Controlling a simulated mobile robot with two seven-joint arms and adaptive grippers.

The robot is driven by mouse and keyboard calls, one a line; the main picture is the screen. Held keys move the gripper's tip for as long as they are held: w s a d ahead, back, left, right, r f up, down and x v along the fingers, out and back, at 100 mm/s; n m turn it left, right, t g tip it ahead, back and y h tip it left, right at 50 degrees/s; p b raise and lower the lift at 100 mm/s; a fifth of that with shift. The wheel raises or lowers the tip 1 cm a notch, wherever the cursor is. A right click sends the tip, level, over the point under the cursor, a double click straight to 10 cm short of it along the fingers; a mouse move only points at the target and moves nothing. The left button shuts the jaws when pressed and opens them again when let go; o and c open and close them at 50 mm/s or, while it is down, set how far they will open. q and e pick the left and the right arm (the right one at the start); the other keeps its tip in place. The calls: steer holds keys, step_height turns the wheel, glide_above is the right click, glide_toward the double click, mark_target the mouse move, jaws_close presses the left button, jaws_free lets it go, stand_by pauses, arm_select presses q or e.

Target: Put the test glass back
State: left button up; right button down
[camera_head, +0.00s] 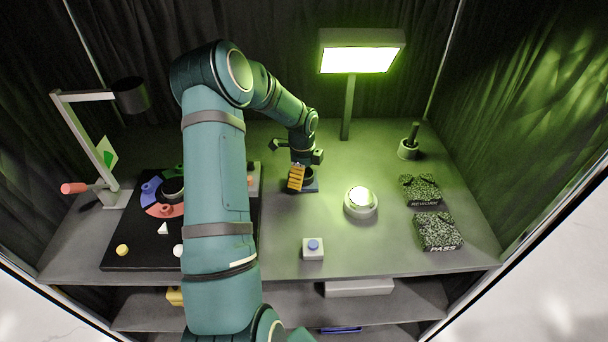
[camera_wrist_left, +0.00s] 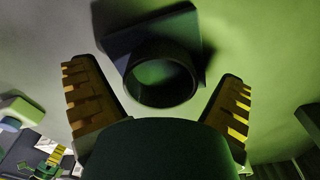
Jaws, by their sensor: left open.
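My left gripper (camera_head: 297,178) reaches down at the middle of the bench, its yellow-ridged fingers apart. In the left wrist view, the open gripper (camera_wrist_left: 158,82) has a finger on each side of a short dark round ring (camera_wrist_left: 134,92). The ring stands on a dark square plate (camera_wrist_left: 122,38); contact with the fingers does not show. The plate (camera_head: 312,187) is partly hidden by the gripper in the head view. A pale round stand with a bright disc on top (camera_head: 361,201) is to the right. I cannot tell which round piece is the test glass.
A lit lamp (camera_head: 361,60) stands at the back. A black board (camera_head: 125,252) with coloured pieces lies left, partly behind my arm. A blue button box (camera_head: 312,249) is in front. Marked pads (camera_head: 437,232) and a small dark-handled piece (camera_head: 410,146) are right.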

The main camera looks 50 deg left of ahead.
arm_select(q)
step_height(320, 180, up, 12)
steer(key=p, duration=0.1)
steer(key=shift+a+r, duration=0.15)
steer(key=shift+a, duration=0.1)
steer(key=shift+s, duration=0.15)
stand_by(0.6)
